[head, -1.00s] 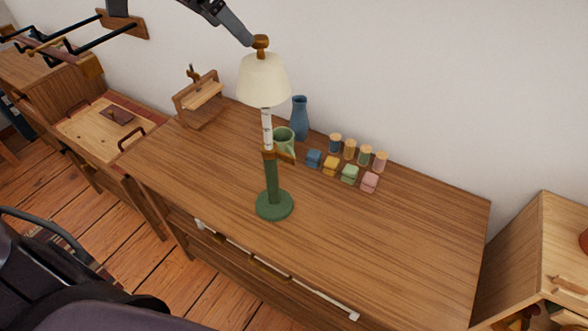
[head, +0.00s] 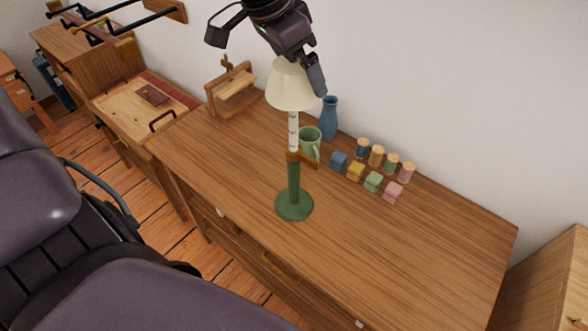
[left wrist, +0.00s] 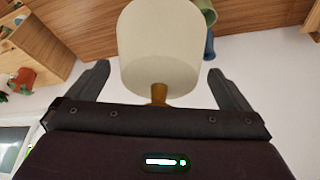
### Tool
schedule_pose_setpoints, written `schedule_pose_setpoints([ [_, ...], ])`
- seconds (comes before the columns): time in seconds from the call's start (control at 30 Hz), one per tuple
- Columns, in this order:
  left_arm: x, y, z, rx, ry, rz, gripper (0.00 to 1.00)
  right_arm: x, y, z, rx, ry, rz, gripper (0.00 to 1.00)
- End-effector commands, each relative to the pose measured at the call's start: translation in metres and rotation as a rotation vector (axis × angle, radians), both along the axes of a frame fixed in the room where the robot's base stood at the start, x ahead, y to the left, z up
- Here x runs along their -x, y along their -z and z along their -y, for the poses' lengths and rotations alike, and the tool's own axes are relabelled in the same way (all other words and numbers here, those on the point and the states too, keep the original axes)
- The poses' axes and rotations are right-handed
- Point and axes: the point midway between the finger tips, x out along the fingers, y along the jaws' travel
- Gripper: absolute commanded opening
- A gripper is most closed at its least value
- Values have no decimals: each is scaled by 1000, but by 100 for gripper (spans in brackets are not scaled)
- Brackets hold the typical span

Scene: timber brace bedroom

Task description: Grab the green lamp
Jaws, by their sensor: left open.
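The green lamp (head: 294,186) stands upright on the wooden dresser top, with a round green base, a green and white stem and a cream shade (head: 289,88). My left gripper (head: 268,65) is open over the top of the shade, and its body hides the lamp's top knob in the head view. In the left wrist view the shade (left wrist: 160,45) lies between the two spread fingers, with a gap on each side, and the brown knob (left wrist: 159,95) points toward the palm. My right gripper is not in view.
A green mug (head: 311,141) and a blue vase (head: 329,119) stand just behind the lamp. Several small jars and coloured blocks (head: 373,181) sit to its right. A wooden stand (head: 232,92) is at the back left. The dresser's right part (head: 430,250) is clear.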

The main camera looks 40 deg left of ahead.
Motion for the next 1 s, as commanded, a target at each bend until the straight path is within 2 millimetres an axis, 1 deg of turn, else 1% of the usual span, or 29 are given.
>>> schedule_pose_setpoints([
  [0.17,0,0,0,0,0,1,100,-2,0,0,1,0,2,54],
  [0.2,0,0,0,0,0,1,97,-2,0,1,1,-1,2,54],
  [0.83,0,0,0,0,1,1,15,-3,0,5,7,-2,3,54],
  [0.87,-1,-1,0,1,1,5,12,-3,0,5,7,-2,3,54],
  [1.0,-1,-1,0,1,1,5,12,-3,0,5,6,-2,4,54],
])
